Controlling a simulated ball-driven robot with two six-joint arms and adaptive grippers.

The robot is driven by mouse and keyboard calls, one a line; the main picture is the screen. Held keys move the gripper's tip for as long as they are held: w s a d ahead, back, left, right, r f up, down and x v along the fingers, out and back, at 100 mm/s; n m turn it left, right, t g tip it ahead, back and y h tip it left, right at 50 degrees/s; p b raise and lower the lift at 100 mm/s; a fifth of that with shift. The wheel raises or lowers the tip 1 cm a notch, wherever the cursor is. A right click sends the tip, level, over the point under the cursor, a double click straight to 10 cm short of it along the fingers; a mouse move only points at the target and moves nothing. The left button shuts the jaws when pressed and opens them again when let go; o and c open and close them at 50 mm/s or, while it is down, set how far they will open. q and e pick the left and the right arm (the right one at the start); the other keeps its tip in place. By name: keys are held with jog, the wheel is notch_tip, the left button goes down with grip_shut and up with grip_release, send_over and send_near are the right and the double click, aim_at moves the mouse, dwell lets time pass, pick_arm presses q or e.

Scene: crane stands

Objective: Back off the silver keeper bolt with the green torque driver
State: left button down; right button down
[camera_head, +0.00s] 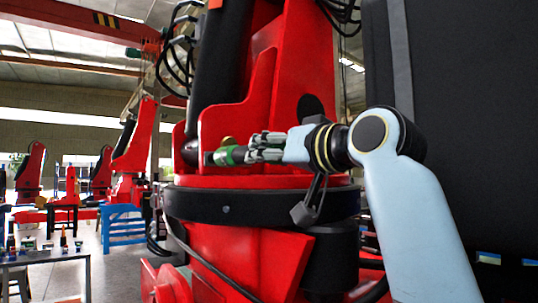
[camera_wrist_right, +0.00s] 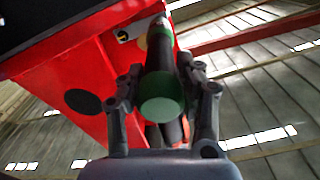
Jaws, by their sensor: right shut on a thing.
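My right gripper (camera_head: 266,148) is shut on the green torque driver (camera_head: 231,155), in front of the red crane stand. In the right wrist view, the fingers of my right gripper (camera_wrist_right: 165,105) lie on both sides of the torque driver (camera_wrist_right: 162,95). Its green butt end faces the camera and its dark shaft points away to the red stand's edge. The far tip is at or near the red metal there; I cannot tell whether it touches. I cannot make out the silver keeper bolt for certain in either view. My left gripper is not in view.
The red crane stand (camera_head: 237,122) with its black ring (camera_head: 250,203) fills the middle. A small yellow part (camera_wrist_right: 122,36) sits on the red metal near the driver's far end. A dark panel (camera_head: 480,120) stands at right. A table (camera_head: 50,262) with small items is at left.

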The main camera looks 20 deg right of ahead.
jog(key=p, duration=0.2)
jog(key=shift+r+p, duration=0.15)
jog(key=shift+p, duration=0.25)
dwell(4.2)
jog(key=shift+s+d, duration=0.1)
jog(key=shift+s, duration=0.15)
dwell(0.5)
jog(key=shift+s+d+p, duration=0.15)
jog(key=shift+s+p, duration=0.15)
jog(key=shift+s, duration=0.1)
jog(key=v, duration=0.3)
jog(key=shift+s+p, duration=0.35)
jog(key=shift+p, duration=0.05)
jog(key=shift+d, duration=0.1)
